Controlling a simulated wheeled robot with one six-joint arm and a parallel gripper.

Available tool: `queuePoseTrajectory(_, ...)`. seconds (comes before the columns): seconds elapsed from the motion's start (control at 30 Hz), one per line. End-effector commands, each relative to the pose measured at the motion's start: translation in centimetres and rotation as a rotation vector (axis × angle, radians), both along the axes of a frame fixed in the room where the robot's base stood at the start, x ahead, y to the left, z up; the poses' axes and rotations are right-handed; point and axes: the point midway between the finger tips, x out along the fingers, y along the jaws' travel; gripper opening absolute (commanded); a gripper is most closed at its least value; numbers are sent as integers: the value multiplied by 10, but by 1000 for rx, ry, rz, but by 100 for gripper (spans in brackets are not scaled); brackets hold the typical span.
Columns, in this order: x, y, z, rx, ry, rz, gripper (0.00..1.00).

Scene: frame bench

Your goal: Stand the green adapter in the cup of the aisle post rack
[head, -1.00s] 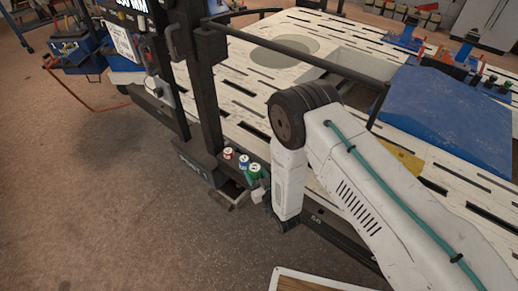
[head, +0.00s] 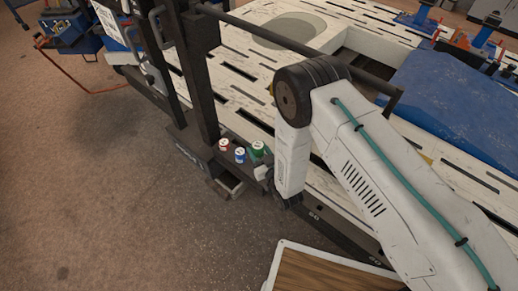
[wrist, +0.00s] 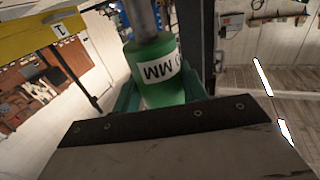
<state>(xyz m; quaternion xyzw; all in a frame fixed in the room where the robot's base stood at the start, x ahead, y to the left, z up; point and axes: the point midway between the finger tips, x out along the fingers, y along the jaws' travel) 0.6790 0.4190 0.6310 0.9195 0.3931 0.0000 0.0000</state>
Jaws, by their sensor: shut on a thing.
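The green adapter (head: 257,149) is at the right end of a short row at the post foot in the head view. In the wrist view the green adapter (wrist: 155,88) has a white label with dark letters and a grey metal shank. My gripper (head: 262,170) is shut on it, with a finger on each side in the wrist view. A blue-and-white adapter (head: 239,155) and a red-and-white one (head: 224,145) stand just left of it. The dark post rack (head: 203,95) rises behind them. I cannot make out its cup, nor whether the adapter touches anything below.
A slotted pale bench top (head: 240,75) lies behind the rack, with a dark rail (head: 300,48) above it. A blue cover (head: 450,100) lies at right. A wood-topped board (head: 320,272) is at lower front.

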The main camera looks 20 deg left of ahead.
Motion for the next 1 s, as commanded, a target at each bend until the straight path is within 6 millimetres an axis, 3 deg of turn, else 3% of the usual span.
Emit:
queuePoseTrajectory(0.5, 2, -2, -46, 0, 0, -4, 9)
queuePoseTrajectory(1.0, 2, -2, -57, 1, -1, -4, 9)
